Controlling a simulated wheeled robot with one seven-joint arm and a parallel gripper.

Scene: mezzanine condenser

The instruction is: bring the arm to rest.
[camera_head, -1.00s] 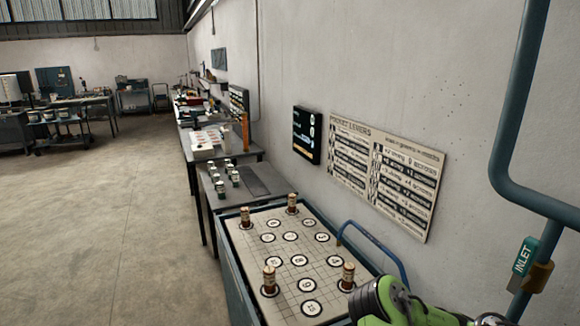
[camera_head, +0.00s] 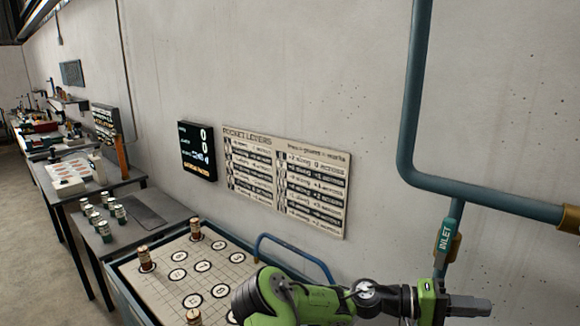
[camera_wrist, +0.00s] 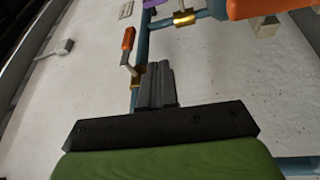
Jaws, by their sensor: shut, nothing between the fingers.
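My green arm reaches in from the bottom of the head view and lies nearly level, pointing right. The fingers point toward the wall with pipes. I cannot tell the exact gap between the gripper and the pipe behind it.
A blue pipe (camera_head: 412,100) runs down the wall and bends right. A cart with a numbered board (camera_head: 230,268) and several brown cylinders stands left of my arm, with a blue handle (camera_head: 290,240). A lever sign (camera_head: 285,180) and a display (camera_head: 197,151) hang behind. An orange-handled valve (camera_wrist: 128,40) is near the fingers.

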